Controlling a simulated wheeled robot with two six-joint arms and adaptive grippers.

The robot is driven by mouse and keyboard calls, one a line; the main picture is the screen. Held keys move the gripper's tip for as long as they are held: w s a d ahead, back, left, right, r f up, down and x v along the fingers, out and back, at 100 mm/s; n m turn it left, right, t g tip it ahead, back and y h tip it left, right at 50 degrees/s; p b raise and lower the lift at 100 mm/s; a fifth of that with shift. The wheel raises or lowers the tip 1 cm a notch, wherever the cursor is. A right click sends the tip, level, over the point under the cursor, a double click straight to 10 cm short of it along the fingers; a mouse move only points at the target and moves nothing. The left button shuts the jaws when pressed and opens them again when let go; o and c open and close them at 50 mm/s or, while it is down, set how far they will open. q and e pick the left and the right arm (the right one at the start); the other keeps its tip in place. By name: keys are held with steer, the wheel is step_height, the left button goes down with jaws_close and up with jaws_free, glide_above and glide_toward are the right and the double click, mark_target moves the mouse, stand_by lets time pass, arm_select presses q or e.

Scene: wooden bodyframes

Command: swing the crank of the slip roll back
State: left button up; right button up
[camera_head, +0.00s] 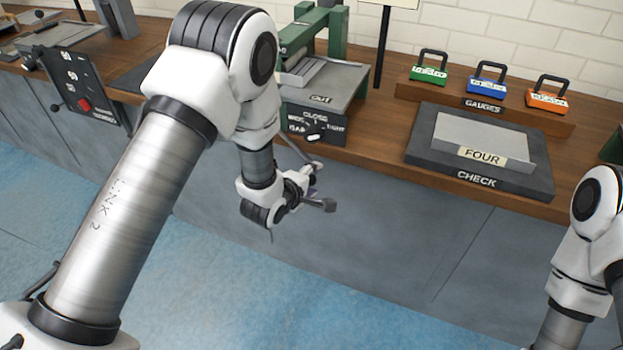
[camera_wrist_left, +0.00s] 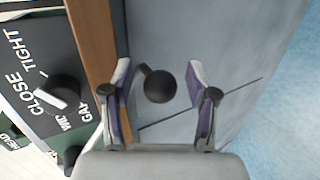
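The slip roll (camera_head: 333,38) is a green-framed machine at the back edge of the bench, partly hidden behind my left arm. A dark round knob on a short bent stem, which looks like the crank's handle (camera_wrist_left: 160,86), shows between the fingers in the left wrist view. My left gripper (camera_wrist_left: 160,76) is open, with one finger on each side of the knob and a visible gap to both. In the head view the left gripper (camera_head: 305,185) hangs in front of the bench front, and the rest of the crank is hidden. My right gripper is out of view.
A gap dial (camera_head: 315,133) marked CLOSE, WIDE and TIGHT sits beside the gripper, below the OUT tray (camera_head: 325,85). The CHECK tray (camera_head: 478,178) with a FOUR plate and the gauges rack (camera_head: 480,110) stand to the right. The floor before the bench is clear.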

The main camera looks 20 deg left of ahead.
arm_select(q)
steer(key=shift+a+r, duration=0.1)
steer(key=v, duration=1.2)
steer(key=s+a+f+m+g+y+p, duration=0.1)
steer(key=s+f+m+g+p, duration=0.4)
steer(key=s, duration=0.8)
steer(key=s+a+f+m+g+y+p, duration=0.1)
steer(key=s+a+f+m+g+p, duration=0.2)
steer(key=s, duration=0.9)
step_height(320, 180, down, 6)
steer(key=m+g+p, duration=0.2)
steer(key=m+g, duration=0.2)
steer(key=m, duration=0.3)
steer(key=shift+s+f+m, duration=0.2)
steer(key=shift+s+m, duration=0.2)
